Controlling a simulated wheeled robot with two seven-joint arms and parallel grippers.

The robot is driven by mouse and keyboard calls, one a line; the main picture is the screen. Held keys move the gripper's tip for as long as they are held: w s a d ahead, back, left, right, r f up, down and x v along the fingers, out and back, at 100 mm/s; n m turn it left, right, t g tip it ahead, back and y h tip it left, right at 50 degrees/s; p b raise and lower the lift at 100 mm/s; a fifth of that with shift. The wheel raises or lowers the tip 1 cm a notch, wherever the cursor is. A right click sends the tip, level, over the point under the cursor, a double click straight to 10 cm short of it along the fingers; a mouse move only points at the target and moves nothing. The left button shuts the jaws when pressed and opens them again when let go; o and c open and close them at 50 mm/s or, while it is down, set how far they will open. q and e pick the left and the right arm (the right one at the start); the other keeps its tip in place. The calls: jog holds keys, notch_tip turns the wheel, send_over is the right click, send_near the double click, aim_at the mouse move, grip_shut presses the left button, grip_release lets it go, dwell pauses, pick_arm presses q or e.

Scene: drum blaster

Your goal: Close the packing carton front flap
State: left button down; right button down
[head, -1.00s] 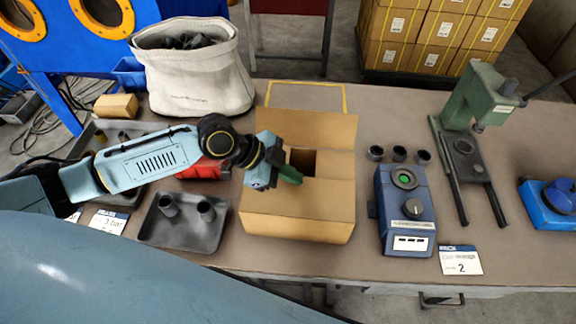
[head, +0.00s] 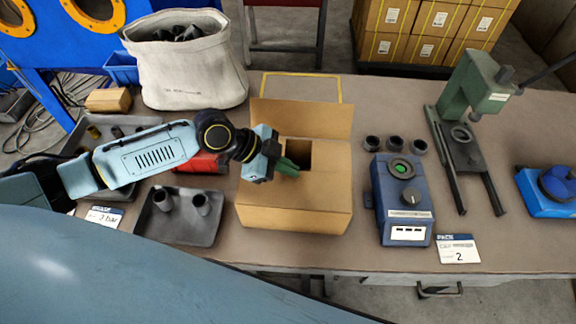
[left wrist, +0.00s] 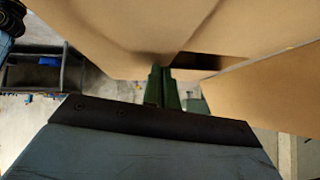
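The open-topped cardboard packing carton (head: 294,220) stands on the workbench in the middle of the head view. Its back flap (head: 300,117) stands up. The front flap (head: 305,195) appears to lie over the front part of the top, though I cannot tell if it is fully flat. A dark gap (head: 299,151) shows behind it. My left gripper (head: 288,168) is over the carton's left part, its green fingertips by the gap and the front flap's far edge. In the left wrist view the fingers (left wrist: 162,88) are together against or close to cardboard. My right gripper is out of view.
A grey tray (head: 180,222) with two cups stands left of the carton. A blue control box (head: 403,200) stands on the right, with several dark rings behind it. A green press (head: 470,130) stands farther right. A white sack (head: 190,70) is behind on the left.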

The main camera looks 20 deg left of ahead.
pick_arm(q)
jog(key=shift+r+p, duration=1.1)
jog(key=shift+r, duration=0.2)
notch_tip(320, 180, up, 4)
jog(key=p, duration=0.3)
jog(key=shift+f, duration=0.25)
jog(key=b+v, duration=0.1)
jog(key=v, duration=0.8)
jog(key=shift+w+a, duration=0.3)
jog(key=shift+a, duration=0.2)
